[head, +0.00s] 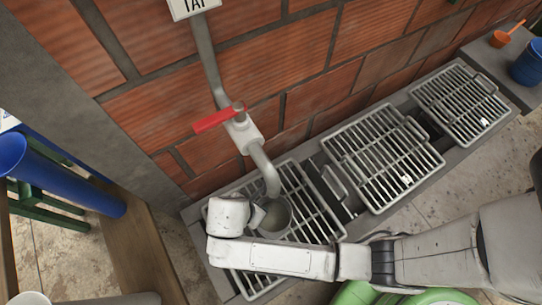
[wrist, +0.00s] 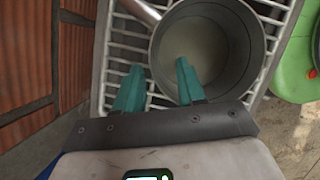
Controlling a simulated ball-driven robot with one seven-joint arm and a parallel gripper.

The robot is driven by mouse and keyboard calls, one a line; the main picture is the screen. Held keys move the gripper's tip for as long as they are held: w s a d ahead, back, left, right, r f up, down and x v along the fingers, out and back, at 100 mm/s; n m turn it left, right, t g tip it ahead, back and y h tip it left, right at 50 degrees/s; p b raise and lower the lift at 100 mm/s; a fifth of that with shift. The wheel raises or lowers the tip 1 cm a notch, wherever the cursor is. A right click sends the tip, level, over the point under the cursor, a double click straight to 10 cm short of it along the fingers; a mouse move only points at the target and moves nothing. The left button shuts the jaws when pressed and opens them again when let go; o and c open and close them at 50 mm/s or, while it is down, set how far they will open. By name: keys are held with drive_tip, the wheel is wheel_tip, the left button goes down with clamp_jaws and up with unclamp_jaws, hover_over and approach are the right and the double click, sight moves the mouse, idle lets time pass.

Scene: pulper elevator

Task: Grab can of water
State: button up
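A grey metal can (head: 277,221) stands on the left metal grate, under the spout of the wall tap (head: 262,163). In the wrist view the can (wrist: 233,62) is seen from above, open-topped, with a pale murky surface inside that may be water. My gripper (wrist: 160,72) has two teal fingers spread apart. The left finger is outside the can wall and the right one overlaps the can's opening, so the near-left rim lies between them. I cannot tell whether either finger touches the wall. In the head view my wrist hides the fingers and part of the can.
The tap has a red lever (head: 213,121) on the brick wall. More grates (head: 383,158) continue to the right along the concrete ledge. A blue container (head: 527,66) and an orange scoop (head: 501,38) sit at the far right. A green object (wrist: 294,50) lies right of the grate.

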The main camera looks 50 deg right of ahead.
sight(263, 204)
drive_tip(key=x, duration=0.4)
drive_tip(key=shift+d+f+b, duration=0.1)
drive_tip(key=shift+d+b, duration=0.1)
drive_tip(key=shift+b, duration=0.15)
drive_tip(key=shift+w, duration=0.1)
clamp_jaws()
idle(1.0)
